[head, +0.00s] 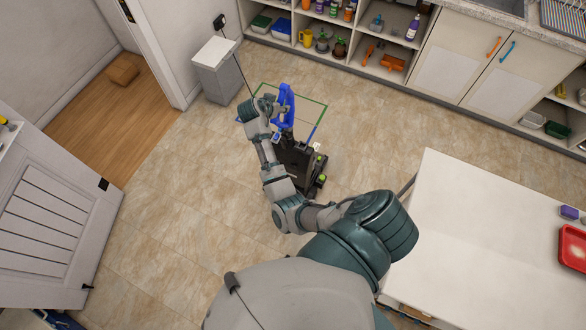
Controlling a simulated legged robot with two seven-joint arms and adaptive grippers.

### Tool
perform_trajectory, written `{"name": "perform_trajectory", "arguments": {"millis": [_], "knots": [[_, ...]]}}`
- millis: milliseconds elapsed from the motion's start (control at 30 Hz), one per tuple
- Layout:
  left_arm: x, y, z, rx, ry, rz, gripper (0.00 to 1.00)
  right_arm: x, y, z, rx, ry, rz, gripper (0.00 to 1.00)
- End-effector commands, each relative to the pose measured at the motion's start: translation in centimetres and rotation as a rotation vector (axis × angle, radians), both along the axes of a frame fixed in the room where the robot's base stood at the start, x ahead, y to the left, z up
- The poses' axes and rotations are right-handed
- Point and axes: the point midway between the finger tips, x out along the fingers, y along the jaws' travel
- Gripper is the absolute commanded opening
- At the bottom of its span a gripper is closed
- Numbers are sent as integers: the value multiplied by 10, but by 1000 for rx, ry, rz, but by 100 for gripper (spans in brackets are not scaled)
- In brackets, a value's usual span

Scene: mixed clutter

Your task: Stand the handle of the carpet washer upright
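The carpet washer stands on the tiled floor in the middle of the head view. Its black base (301,165) has green parts and is partly hidden by my arm. Its blue handle (286,104) extends from the base toward the top of the picture; its exact tilt is hard to judge from above. My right gripper (273,104) is at the left side of the blue handle, close to or touching it. The fingers are small and overlap the handle, so I cannot tell whether they are closed around it. My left gripper is not in view.
A thin green and blue outline (311,97) surrounds the floor by the handle. A grey bin (222,80) stands at upper left, near a doorway. Shelves and cabinets (444,55) line the back. A white table (480,240) is at right. A white door (55,200) stands at left.

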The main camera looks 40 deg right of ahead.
Motion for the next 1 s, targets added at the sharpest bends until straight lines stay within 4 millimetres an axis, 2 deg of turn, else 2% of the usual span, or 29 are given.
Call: {"name": "perform_trajectory", "arguments": {"millis": [233,633,1000], "knots": [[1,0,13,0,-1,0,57,-6,18,21,0,-2,2,56],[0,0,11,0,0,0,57,-18,47,48,0,-3,2,56],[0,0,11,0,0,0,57,-21,53,55,-2,-1,1,56]]}}
